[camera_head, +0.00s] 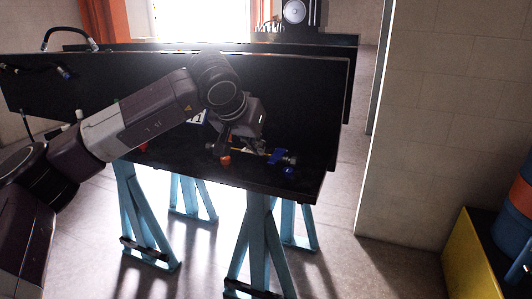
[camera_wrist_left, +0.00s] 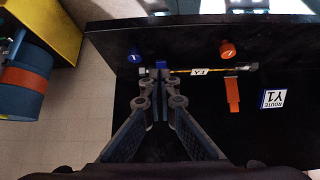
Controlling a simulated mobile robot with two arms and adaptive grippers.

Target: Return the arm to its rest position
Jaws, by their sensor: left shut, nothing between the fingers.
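My left arm reaches in from the left in the head view. Its gripper (camera_head: 230,146) is shut and empty, low over the right part of the black bench (camera_head: 316,130). In the left wrist view the gripper (camera_wrist_left: 161,92) points at a hose with a "Y1" label (camera_wrist_left: 200,72), which lies along the bench by the back panel. A blue piece (camera_wrist_left: 161,66) at the hose's left part is just beyond the fingertips. I cannot tell whether the fingers touch it. My right gripper is not in view.
A blue knob (camera_wrist_left: 135,56) and an orange knob (camera_wrist_left: 227,49) are beyond the hose. An orange strip (camera_wrist_left: 232,95) and a "ROUTE Y1" card (camera_wrist_left: 272,99) are to the right. A yellow box (camera_head: 474,262) and blue barrel (camera_head: 515,225) stand at right. The floor between is clear.

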